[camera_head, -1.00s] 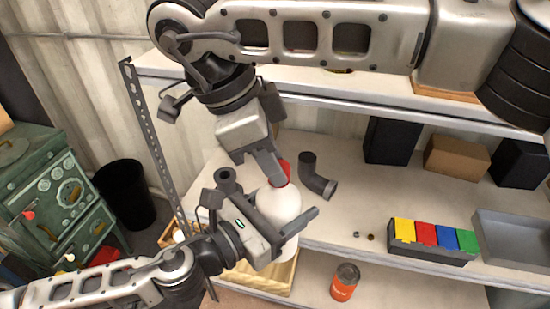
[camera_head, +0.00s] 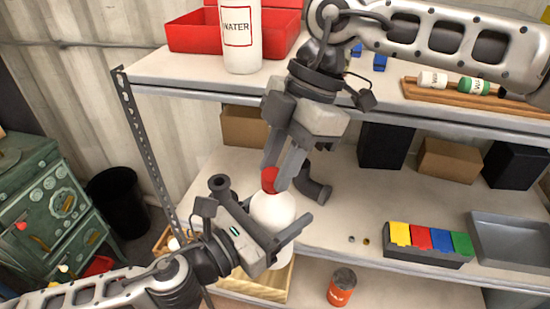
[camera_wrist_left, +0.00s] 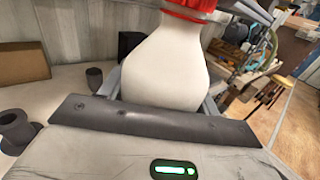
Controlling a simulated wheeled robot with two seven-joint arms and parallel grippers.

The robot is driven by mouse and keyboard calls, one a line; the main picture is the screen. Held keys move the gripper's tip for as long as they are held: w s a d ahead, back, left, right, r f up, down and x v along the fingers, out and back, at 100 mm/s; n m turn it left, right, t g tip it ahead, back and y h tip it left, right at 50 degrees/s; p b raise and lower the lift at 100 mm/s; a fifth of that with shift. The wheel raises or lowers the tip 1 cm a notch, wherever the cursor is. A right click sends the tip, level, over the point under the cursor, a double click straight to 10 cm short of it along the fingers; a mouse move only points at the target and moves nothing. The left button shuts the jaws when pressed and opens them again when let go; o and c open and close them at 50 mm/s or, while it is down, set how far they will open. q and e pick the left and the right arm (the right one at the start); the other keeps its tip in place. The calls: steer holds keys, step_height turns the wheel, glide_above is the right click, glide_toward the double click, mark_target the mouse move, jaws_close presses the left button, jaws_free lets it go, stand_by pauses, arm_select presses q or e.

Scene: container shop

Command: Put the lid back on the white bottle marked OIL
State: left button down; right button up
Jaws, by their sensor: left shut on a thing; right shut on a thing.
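The white bottle (camera_head: 272,211) stands upright-looking over the front of the middle shelf, its OIL marking out of view. My left gripper (camera_head: 268,232) is shut around its body; the left wrist view shows the bottle's shoulder (camera_wrist_left: 167,68) beyond the gripper. The red lid (camera_head: 269,181) is at the bottle's top, and its lower rim also shows in the left wrist view (camera_wrist_left: 190,8). My right gripper (camera_head: 284,174) comes from above and is shut on the lid. Whether the lid is fully seated or turned tight cannot be told.
A white WATER bottle (camera_head: 240,38) and a red bin (camera_head: 190,33) stand on the upper shelf. A dark pipe elbow (camera_head: 312,183) lies just behind the right gripper. A coloured block set (camera_head: 428,258) and a grey tray (camera_head: 500,232) are to the right.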

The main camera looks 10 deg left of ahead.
steer(key=m, duration=0.2)
steer(key=m+t, duration=0.1)
steer(key=m, duration=0.1)
steer(key=shift+s+d+t+y, duration=0.15)
steer(key=shift+s+t+y, duration=0.05)
steer(key=shift+t+y, duration=0.1)
steer(key=m+t, duration=0.1)
steer(key=m, duration=0.2)
steer(key=shift+s, duration=0.1)
steer(key=o, duration=1)
steer(key=shift+r, duration=2.25)
steer(key=shift+c, duration=0.3)
